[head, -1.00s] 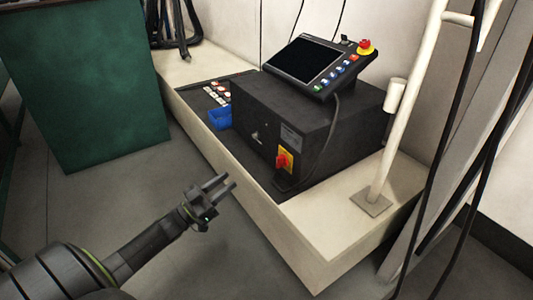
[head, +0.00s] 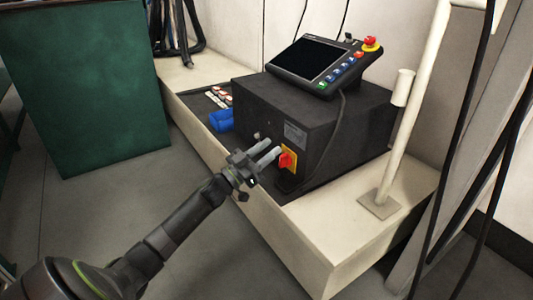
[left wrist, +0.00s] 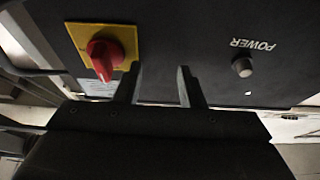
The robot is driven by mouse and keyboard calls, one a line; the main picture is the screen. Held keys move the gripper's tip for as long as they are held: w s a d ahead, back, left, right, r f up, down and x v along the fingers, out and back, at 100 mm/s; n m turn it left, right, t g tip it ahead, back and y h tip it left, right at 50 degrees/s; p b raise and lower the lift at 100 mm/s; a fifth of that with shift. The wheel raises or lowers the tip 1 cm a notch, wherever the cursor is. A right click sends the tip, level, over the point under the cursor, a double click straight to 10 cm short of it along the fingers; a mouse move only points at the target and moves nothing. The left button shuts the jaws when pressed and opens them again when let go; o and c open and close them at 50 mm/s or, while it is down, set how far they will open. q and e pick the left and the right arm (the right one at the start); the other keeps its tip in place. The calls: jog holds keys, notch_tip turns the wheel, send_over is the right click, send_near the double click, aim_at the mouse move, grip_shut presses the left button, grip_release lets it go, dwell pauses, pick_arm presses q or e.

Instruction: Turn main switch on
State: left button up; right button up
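The main switch (head: 286,160) is a red rotary knob on a yellow plate, on the front of a black control box (head: 262,112). It also shows in the left wrist view (left wrist: 104,57), left of my fingers. My left gripper (head: 272,152) is open and empty, with its fingertips close to the box front, just left of the knob in the head view. In the left wrist view the left gripper's fingers (left wrist: 160,75) stand apart, between the red knob and a small knob marked POWER (left wrist: 242,67). My right gripper is not in view.
A teach pendant (head: 320,62) with coloured buttons and a red emergency stop (head: 371,44) sits on the box. Blue items (head: 221,120) lie left of the box. A white post (head: 408,120) stands on the pale bench (head: 330,238) at right. A green panel (head: 85,85) stands at left.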

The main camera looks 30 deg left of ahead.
pick_arm(q)
jog(key=shift+o, duration=0.5)
jog(key=shift+w+r, duration=0.15)
jog(key=shift+r, duration=0.2)
grip_shut()
jog(key=shift+c, duration=0.5)
grip_release()
jog(key=shift+f, duration=0.25)
